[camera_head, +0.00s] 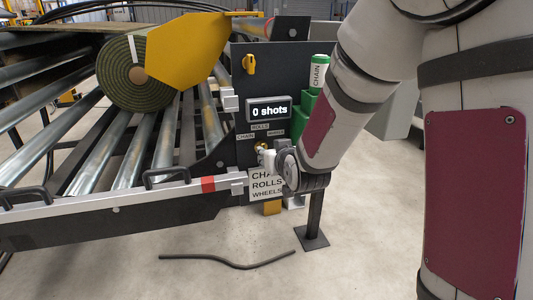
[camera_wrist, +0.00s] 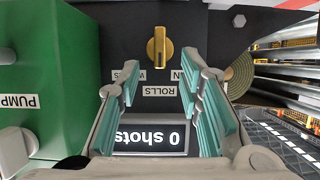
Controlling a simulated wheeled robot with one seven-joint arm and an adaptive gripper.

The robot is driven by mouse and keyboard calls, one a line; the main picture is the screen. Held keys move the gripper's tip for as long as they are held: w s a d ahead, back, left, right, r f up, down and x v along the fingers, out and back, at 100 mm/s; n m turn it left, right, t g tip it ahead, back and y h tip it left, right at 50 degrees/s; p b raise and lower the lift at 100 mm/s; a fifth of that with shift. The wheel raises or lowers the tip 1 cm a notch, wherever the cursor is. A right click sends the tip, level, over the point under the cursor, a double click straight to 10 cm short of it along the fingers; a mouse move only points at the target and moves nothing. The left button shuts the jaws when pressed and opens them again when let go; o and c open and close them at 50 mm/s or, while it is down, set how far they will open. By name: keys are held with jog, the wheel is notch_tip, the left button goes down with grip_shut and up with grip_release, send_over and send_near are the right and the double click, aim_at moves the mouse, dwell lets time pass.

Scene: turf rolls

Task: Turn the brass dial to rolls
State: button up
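The brass dial (camera_wrist: 160,47) is on the dark panel, upper middle of the upside-down wrist view, its bar standing vertical in the picture. Which end is its pointer I cannot tell. The ROLLS label (camera_wrist: 159,91) lies straight below it in that picture, with the WHEELS label (camera_wrist: 126,76) to the left and the partly hidden CHAIN label (camera_wrist: 178,76) to the right. My gripper (camera_wrist: 159,73) is open, its teal-padded fingers on either side of the dial's line, with nothing visible between the tips. In the head view my gripper (camera_head: 268,158) is at the panel and largely hides the dial.
A display (camera_head: 269,110) reads "0 shots". A yellow knob (camera_head: 249,64) is higher on the panel. A green box marked PUMP (camera_wrist: 45,85) stands beside the fingers. A turf roll (camera_head: 135,72) lies on the roller conveyor (camera_head: 125,150). A dark hose (camera_head: 225,262) lies on the floor.

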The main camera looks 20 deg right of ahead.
jog(key=v, duration=0.4)
jog(key=shift+s+r, duration=0.15)
jog(key=shift+s, duration=0.15)
jog(key=s+r+g, duration=0.3)
jog(key=s+g, duration=1)
jog(key=s, duration=2.8)
notch_tip(320, 180, up, 33)
jog(key=t+p, duration=0.3)
jog(key=p, duration=2.8)
jog(key=shift+d+r+t+p, duration=0.15)
jog(key=shift+d+t+p, duration=0.05)
jog(key=shift+t+p, duration=0.1)
jog(key=shift+s, duration=0.1)
jog(key=shift+s, duration=0.1)
